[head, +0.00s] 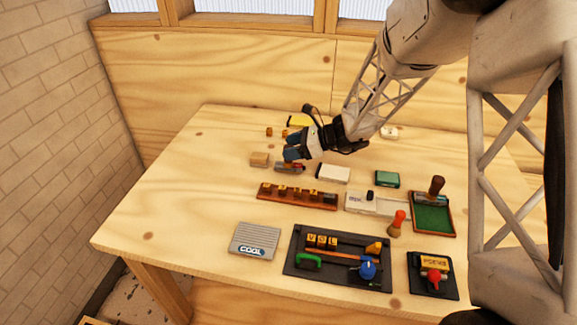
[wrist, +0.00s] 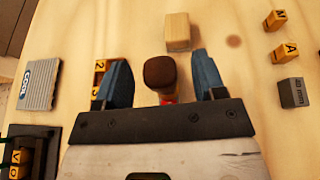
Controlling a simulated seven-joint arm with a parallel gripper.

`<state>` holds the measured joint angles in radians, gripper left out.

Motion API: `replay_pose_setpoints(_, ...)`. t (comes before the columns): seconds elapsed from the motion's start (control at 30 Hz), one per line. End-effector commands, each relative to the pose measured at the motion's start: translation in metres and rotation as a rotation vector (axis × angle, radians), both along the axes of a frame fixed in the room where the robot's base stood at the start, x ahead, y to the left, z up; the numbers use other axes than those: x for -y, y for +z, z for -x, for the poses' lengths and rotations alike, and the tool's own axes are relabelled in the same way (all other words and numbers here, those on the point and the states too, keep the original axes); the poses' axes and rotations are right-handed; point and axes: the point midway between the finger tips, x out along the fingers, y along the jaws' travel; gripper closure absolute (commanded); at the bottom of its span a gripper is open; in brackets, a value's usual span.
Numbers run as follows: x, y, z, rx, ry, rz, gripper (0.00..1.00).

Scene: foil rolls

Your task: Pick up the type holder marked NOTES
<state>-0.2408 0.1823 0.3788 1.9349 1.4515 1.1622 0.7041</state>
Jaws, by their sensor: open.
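My gripper (head: 291,152) is open, with its blue fingers pointing down over the middle-back of the table. In the wrist view, my gripper (wrist: 165,80) has a dark brown rounded handle (wrist: 166,73) between its fingers, with gaps on both sides. A bit of red shows below the handle. In the head view, a small grey and red holder (head: 290,168) lies right under the fingers, partly hidden by them. It looks like a type holder, but no NOTES marking is readable on it.
A wooden block (head: 259,159) stands just left of the holder, and a white box (head: 333,173) to its right. A brown rack of letter blocks (head: 297,196) lies in front. A COOL plate (head: 254,241) and a dark tray (head: 338,259) are nearer. The table's left side is clear.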

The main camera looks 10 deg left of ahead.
Motion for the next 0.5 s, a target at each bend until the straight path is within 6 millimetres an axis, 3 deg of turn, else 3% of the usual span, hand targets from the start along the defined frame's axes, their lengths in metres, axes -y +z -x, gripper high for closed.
replay_pose_setpoints(0.2, -0.021, -0.008, 0.003, 0.0, 0.001, 0.0, 0.36)
replay_pose_setpoints(0.5, -0.027, -0.011, 0.002, 0.0, -0.001, -0.001, 0.36)
